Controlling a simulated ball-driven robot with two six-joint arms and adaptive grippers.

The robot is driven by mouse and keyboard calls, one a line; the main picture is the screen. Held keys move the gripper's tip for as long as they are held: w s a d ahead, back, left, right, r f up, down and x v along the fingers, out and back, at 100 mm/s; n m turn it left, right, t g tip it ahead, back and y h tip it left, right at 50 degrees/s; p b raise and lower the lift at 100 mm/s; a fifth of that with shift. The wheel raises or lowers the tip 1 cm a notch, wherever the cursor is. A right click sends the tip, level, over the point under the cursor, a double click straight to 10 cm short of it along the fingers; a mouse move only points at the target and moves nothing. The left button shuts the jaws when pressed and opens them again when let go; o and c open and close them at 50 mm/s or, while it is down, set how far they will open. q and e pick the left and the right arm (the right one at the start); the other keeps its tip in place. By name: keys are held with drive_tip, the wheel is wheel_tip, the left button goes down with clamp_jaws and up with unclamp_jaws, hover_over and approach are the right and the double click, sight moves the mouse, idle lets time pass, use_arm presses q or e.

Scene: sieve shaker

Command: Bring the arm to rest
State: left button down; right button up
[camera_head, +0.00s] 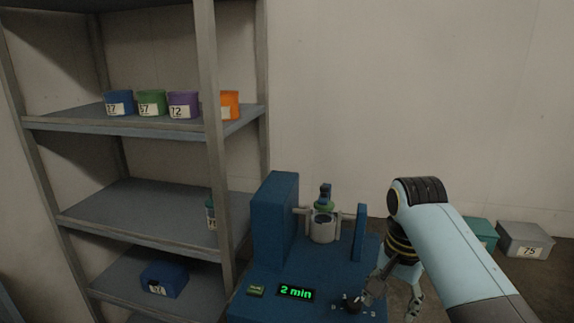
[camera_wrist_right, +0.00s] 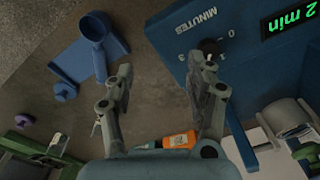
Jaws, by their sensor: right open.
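My right gripper (camera_head: 392,285) hangs in front of the right side of the blue sieve shaker (camera_head: 272,225), beside its dial (camera_head: 352,302). In the right wrist view the gripper (camera_wrist_right: 165,85) is open, with nothing between its fingers. One finger is close to the dial (camera_wrist_right: 208,47) on the panel marked MINUTES; whether they touch I cannot tell. The display (camera_head: 296,293) reads "2 min" in green. A metal cylinder with a green and dark top (camera_head: 323,222) sits in the shaker's holder. My left gripper is not in view.
A grey shelf (camera_head: 150,128) at left holds several coloured bins, including a blue bin (camera_head: 164,279) low down. A teal bin (camera_head: 483,232) and a grey bin (camera_head: 525,239) stand by the wall. The wrist view shows a blue scoop-like stand (camera_wrist_right: 92,50) and an orange item (camera_wrist_right: 180,140).

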drive_tip(key=s+d+f+n+t, duration=0.1)
drive_tip(key=s+d+n, duration=0.4)
drive_tip(key=s, duration=0.9)
drive_tip(key=s+d+r+n+t, duration=0.2)
drive_tip(key=s+r+n, duration=0.4)
drive_tip(key=s, duration=0.6)
wheel_tip(320, 180, down, 34)
drive_tip(key=s+d+m+g+b, duration=0.1)
drive_tip(key=s+d+m+b, duration=0.15)
drive_tip(key=b, duration=0.55)
drive_tip(key=s+f+g+b, duration=0.1)
drive_tip(key=s+f+b, duration=0.5)
drive_tip(key=s+f, duration=1.2)
wheel_tip(320, 180, down, 3)
drive_tip(key=shift+s+d+f+n+g+h, duration=0.2)
drive_tip(key=shift+s+d+n+g+h, duration=0.1)
drive_tip(key=shift+d+n, duration=0.1)
